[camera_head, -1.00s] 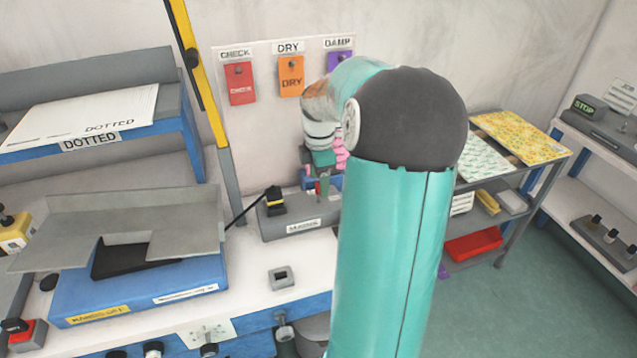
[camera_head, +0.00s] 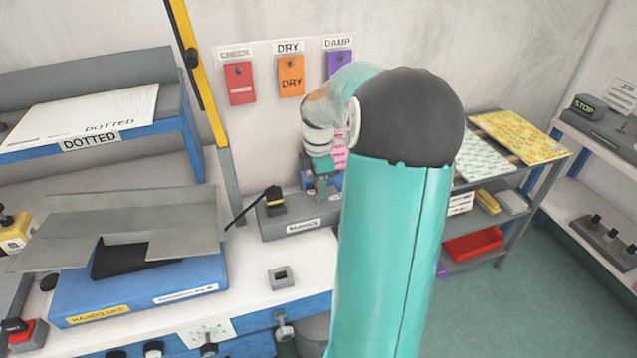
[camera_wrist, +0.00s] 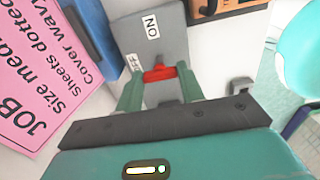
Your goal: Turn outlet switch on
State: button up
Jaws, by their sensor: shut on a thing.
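The grey outlet box (camera_head: 300,225) stands on the white bench against the wall, with a yellow-and-black plug (camera_head: 273,200) at its left end. In the wrist view its grey face (camera_wrist: 175,45) carries an ON label (camera_wrist: 152,26) and a partly hidden OFF label (camera_wrist: 132,66). The red switch (camera_wrist: 158,74) shows beside the OFF label. My gripper (camera_wrist: 159,82) has its two green fingers on either side of the red switch and is shut on it. In the head view my gripper (camera_head: 322,188) is at the box's right part, which my arm partly hides.
A pink job sheet (camera_wrist: 45,85) is close to the left of my gripper in the wrist view. CHECK, DRY and DAMP tags hang on the wall board (camera_head: 265,75) above. A small grey square block (camera_head: 281,277) sits on the bench in front.

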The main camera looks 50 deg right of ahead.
jog(key=m, duration=0.4)
jog(key=shift+m, duration=0.3)
jog(key=m, duration=0.4)
jog(key=shift+m, duration=0.3)
jog(key=m, duration=0.4)
jog(key=shift+m, duration=2.2)
jog(key=o, duration=1)
jog(key=shift+r, duration=0.15)
